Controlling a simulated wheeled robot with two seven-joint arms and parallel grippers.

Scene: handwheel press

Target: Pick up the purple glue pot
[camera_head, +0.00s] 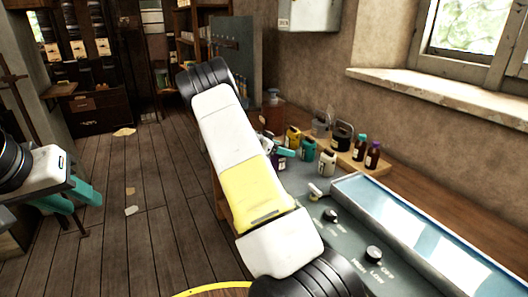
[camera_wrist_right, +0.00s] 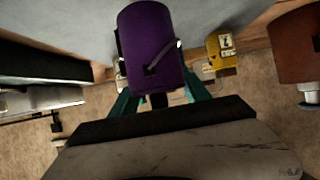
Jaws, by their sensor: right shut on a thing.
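The purple glue pot (camera_wrist_right: 150,45) fills the upper middle of the right wrist view. It sits between the teal fingers of my right gripper (camera_wrist_right: 158,97), which is shut on it. In the head view my right gripper (camera_head: 284,153) is small, at the far end of the bench and partly hidden behind my own arm. Whether the pot is clear of the surface cannot be told. My left gripper (camera_head: 78,205) hangs at the left of the head view, its teal fingers apart and empty, away from the bench.
A yellow pot (camera_head: 293,137), a green pot (camera_head: 307,150) and a white pot (camera_head: 327,163) stand close to my right gripper. A dark pot (camera_head: 342,136) and small bottles (camera_head: 373,156) are behind, on a wooden board. A blue-white glossy panel (camera_head: 420,235) lies right.

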